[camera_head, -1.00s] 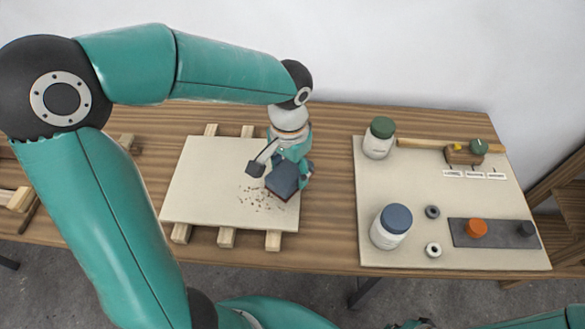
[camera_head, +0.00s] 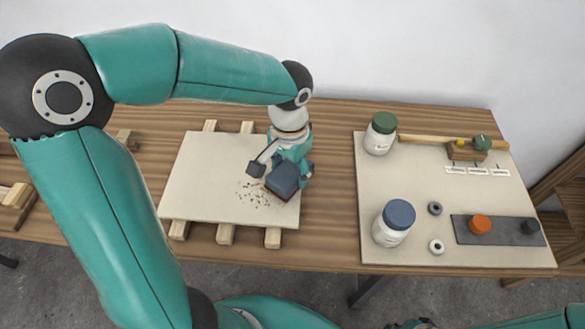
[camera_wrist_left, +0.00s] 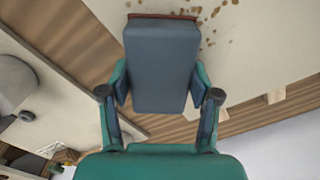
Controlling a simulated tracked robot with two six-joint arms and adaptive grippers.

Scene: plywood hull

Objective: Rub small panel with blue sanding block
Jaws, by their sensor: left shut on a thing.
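The small panel (camera_head: 215,180) is a pale board lying on wooden strips on the bench. Brown specks (camera_head: 252,195) lie on it near its right front part. My left gripper (camera_head: 280,172) is over the panel's right side, shut on the blue sanding block (camera_head: 284,180). The block has a reddish-brown underside edge (camera_wrist_left: 160,15) and seems to be at the panel's surface; whether it touches cannot be told. In the left wrist view the block (camera_wrist_left: 160,65) sits between both fingers, with specks beside it. The right gripper is not clearly in view.
Right of the panel a cream board (camera_head: 375,255) carries a green-lidded jar (camera_head: 380,135), a blue-lidded jar (camera_head: 394,224), small rings, and a dark strip (camera_head: 505,231) with an orange knob (camera_head: 480,225). A wooden block (camera_head: 466,151) stands at the back. Bare bench separates the boards.

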